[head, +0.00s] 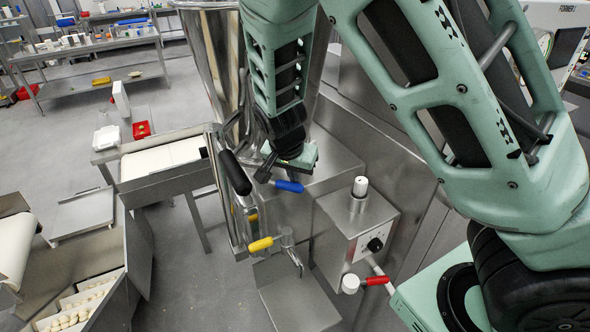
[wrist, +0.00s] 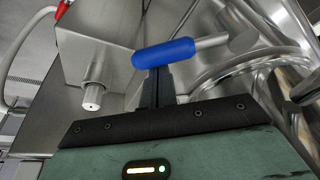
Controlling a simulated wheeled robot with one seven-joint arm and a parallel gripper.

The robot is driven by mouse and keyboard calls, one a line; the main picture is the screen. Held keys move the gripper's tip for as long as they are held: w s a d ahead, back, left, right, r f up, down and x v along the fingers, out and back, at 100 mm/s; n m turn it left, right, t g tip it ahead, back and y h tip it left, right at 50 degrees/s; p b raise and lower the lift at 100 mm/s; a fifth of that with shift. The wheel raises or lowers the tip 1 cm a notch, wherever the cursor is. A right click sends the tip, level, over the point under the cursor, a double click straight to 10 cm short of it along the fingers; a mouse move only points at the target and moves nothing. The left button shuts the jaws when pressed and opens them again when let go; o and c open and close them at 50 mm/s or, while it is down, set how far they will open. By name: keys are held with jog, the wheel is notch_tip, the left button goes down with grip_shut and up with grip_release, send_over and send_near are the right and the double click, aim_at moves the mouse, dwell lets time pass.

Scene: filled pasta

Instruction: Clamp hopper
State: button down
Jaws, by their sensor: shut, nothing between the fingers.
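The hopper (head: 212,62) is a large shiny steel vessel behind my arm in the head view. A clamp lever with a blue handle (head: 288,186) sits at its base, just below my gripper. In the wrist view the blue handle (wrist: 163,53) lies across the fingertips, with its steel rod running right to a round fitting (wrist: 243,40). My gripper (head: 264,174) is shut and empty; its dark fingers (wrist: 157,82) show together right at the handle. I cannot tell whether they touch it. The arm hides part of the hopper.
A black handle (head: 235,172) stands left of the gripper. A yellow-handled lever (head: 262,244) is below, and a red-handled one (head: 376,281) is lower right. A steel control box (head: 340,225) with a white-topped post stands close on the right.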

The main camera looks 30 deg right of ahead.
aim_at(288, 183)
jog(key=p, duration=0.1)
jog(key=s+a+m+p, duration=0.1)
jog(key=m+p, duration=0.1)
jog(key=shift+s+a+r+g+h, duration=0.2)
jog(key=shift+a+r+g+h, duration=0.1)
jog(key=shift+g, duration=0.1)
jog(key=shift+s+a+f+m+p, duration=0.15)
jog(key=shift+s+a+m+p, duration=0.15)
jog(key=shift+s+a+p, duration=0.4)
jog(key=shift+s+a+f+p, duration=0.1)
jog(key=shift+s+a+p, duration=0.05)
jog(key=shift+a+p, duration=0.5)
jog(key=shift+s+a+f+p, duration=0.1)
jog(key=shift+a+p, duration=0.3)
jog(key=shift+a, duration=0.35)
jog(key=shift+a, duration=0.1)
